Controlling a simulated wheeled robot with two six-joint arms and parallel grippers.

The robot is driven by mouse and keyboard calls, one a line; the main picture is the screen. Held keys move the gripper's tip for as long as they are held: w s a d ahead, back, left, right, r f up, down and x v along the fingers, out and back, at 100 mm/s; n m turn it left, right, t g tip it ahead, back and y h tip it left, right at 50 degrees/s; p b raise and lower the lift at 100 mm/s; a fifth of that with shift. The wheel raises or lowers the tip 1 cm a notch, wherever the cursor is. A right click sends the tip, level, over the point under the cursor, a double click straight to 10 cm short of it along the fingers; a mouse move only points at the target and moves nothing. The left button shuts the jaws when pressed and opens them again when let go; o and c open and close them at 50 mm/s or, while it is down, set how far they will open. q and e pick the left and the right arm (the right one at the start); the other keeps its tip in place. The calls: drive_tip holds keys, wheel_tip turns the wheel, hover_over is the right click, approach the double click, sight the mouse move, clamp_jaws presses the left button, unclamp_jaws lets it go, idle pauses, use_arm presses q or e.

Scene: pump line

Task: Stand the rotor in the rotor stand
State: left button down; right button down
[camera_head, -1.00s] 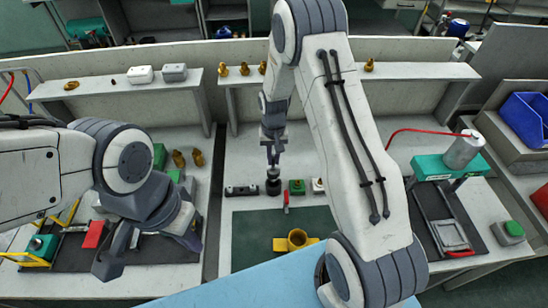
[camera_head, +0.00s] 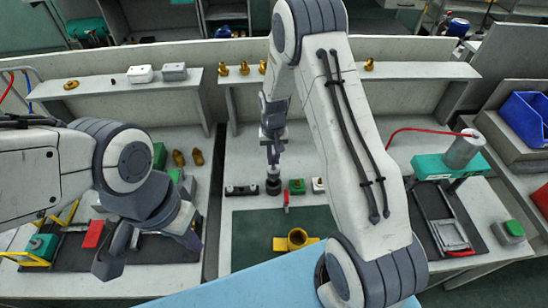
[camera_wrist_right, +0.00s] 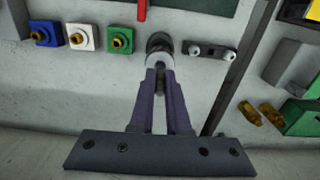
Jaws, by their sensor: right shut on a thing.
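My right gripper (camera_head: 273,160) points down at the back of the middle bench, its fingers close together. In the right wrist view its fingertips (camera_wrist_right: 160,66) are shut on a pale grey round piece, apparently the rotor (camera_wrist_right: 160,58). Just beyond it is a dark round piece (camera_wrist_right: 159,41), which also shows under the gripper in the head view (camera_head: 273,187). I cannot tell whether this is the rotor stand or part of the rotor, nor whether the parts touch. My left gripper (camera_head: 148,252) is open and empty over the left bench, its fingers spread.
A dark bar with two round silver tops (camera_head: 241,190) lies close left of the right gripper. A green block (camera_head: 297,186) and a white block (camera_head: 318,185) stand close right.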

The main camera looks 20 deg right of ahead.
sight(274, 169)
drive_tip(key=shift+f+b, duration=1.7)
drive_tip(key=shift+f, duration=0.65)
idle(1.1)
drive_tip(key=c, duration=0.5)
unclamp_jaws()
drive_tip(key=shift+r, duration=0.15)
drive_tip(key=shift+r+p, duration=2.55)
drive_tip(key=shift+r, duration=0.8)
